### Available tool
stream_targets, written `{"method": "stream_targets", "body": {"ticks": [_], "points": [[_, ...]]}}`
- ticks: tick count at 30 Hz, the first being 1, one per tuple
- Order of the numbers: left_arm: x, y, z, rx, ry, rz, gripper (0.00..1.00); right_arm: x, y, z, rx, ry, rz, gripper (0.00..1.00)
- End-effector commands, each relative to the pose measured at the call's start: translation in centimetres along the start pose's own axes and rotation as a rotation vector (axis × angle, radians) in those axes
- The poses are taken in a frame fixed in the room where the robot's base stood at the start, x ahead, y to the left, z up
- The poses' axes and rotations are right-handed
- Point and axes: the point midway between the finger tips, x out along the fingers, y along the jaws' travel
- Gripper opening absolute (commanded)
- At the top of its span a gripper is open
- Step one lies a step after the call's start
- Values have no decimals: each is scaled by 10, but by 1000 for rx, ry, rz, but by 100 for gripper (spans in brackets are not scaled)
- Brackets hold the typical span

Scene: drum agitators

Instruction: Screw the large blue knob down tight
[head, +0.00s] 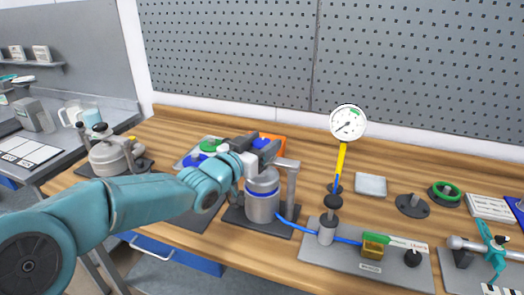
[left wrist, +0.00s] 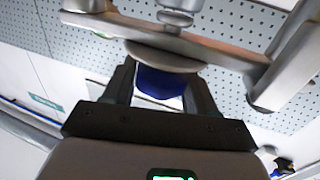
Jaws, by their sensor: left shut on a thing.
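The large blue knob (left wrist: 158,83) shows in the left wrist view between the two dark fingers of my left gripper (left wrist: 160,92), just against a round grey disc on a metal arm. My left gripper is shut on it. In the head view my left gripper (head: 262,152) is above a grey drum (head: 262,207) with a blue band, beside a grey post with a bar (head: 291,185). The knob is mostly hidden there by my gripper and wrist. I cannot tell how far the knob is screwed down. My right gripper is not in view.
A pressure gauge (head: 348,122) on a yellow stem stands to the right of the drum. A blue hose (head: 290,222) runs from the drum to a plate (head: 330,262) with a yellow block. An orange box (head: 272,139) is behind my gripper. A lidded pot (head: 110,158) stands at left.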

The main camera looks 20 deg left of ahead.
Motion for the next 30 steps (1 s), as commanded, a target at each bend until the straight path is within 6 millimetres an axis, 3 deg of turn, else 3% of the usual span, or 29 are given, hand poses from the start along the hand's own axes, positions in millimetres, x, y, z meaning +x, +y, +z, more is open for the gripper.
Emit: {"method": "stream_targets", "body": {"ticks": [25, 26, 27, 30], "points": [[0, -2, -8, 0, 19, 93, 26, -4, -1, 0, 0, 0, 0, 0], [0, -1, -8, 0, 19, 94, 66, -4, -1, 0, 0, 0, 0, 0], [0, -1, -8, 0, 18, 94, 78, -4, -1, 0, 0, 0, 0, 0], [0, -1, -6, 0, 14, 94, 78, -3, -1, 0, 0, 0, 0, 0]]}}
